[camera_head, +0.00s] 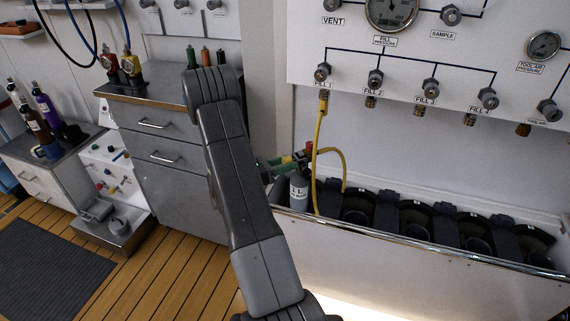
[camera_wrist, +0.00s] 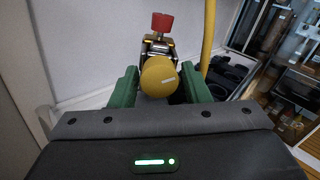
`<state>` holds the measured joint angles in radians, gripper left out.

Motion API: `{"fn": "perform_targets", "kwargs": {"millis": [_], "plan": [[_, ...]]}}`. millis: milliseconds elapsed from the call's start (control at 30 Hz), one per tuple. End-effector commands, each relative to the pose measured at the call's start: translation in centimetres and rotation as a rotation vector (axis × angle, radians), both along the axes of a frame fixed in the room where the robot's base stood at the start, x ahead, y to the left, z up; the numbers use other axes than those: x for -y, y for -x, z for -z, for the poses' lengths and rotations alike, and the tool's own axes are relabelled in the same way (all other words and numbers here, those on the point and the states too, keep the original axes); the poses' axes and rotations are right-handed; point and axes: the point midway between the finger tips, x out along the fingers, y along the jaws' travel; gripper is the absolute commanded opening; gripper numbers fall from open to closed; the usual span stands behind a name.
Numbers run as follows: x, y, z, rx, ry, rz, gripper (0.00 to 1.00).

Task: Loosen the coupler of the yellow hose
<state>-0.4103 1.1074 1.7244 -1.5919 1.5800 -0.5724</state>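The yellow hose (camera_head: 318,140) hangs from the FILL 1 fitting (camera_head: 322,72) and loops down to a grey cylinder (camera_head: 299,192) in the rack. It also shows in the wrist view (camera_wrist: 208,40). A round yellow coupler knob (camera_wrist: 159,77) with a white mark faces the wrist camera. Behind it stands a metal valve with a red knob (camera_wrist: 162,22), which also shows in the head view (camera_head: 309,147). My gripper (camera_wrist: 160,88) has its green fingers on either side of the yellow knob. I cannot tell whether they touch it. My arm partly hides the gripper in the head view.
The fill panel (camera_head: 420,65) is above, with gauges and several fittings. The rack (camera_head: 420,250) has several dark, empty-looking holders to the right of the cylinder. A drawer cabinet (camera_head: 165,150) stands to the left. The wooden floor (camera_head: 165,275) has open room.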

Motion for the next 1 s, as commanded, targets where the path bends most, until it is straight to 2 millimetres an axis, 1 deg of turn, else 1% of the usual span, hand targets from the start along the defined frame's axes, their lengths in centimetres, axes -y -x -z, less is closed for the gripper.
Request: {"fn": "perform_targets", "kwargs": {"millis": [333, 467, 567, 800, 1000], "plan": [[-0.1, 0.0, 0.0, 0.001, -0.001, -0.001, 0.53], [-0.9, 0.3, 0.0, 0.001, 0.000, -0.003, 0.53], [-2.3, 0.9, 0.0, 0.001, -0.001, -0.005, 0.53], [-6.9, 3.0, 0.1, 0.000, -0.001, -0.007, 0.53], [-10.3, 4.6, 0.2, 0.001, 0.000, -0.004, 0.53]]}}
